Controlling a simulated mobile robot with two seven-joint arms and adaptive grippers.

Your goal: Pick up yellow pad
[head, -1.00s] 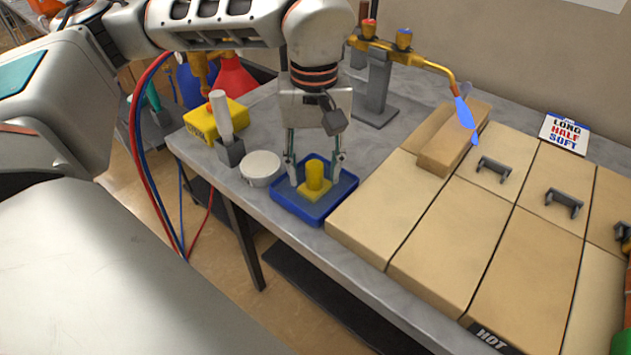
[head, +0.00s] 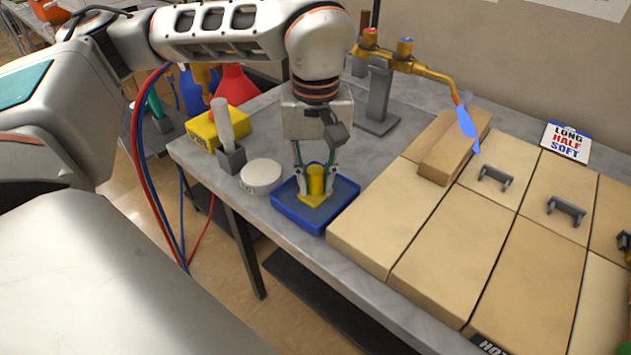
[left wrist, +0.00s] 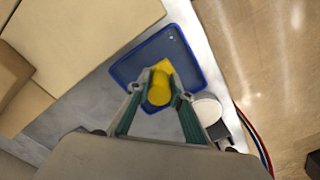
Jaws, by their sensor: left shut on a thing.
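The yellow pad (head: 312,199) has a flat square base and an upright round yellow knob (head: 316,178). It is in a shallow blue tray (head: 343,191) near the table's front edge. My left gripper (head: 316,184) comes down from above and is shut on the knob, one finger on each side. The left wrist view shows the knob (left wrist: 159,90) between the fingertips, with part of the square base past it. I cannot tell whether the base touches the tray floor. My right gripper is not in view.
A round white lid (head: 261,174) stands just left of the tray, with a grey holder (head: 231,160) and a yellow block (head: 203,130) beyond. Tan blocks (head: 380,220) border the tray on the right. A gas torch with a blue flame (head: 467,125) stands over the blocks behind.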

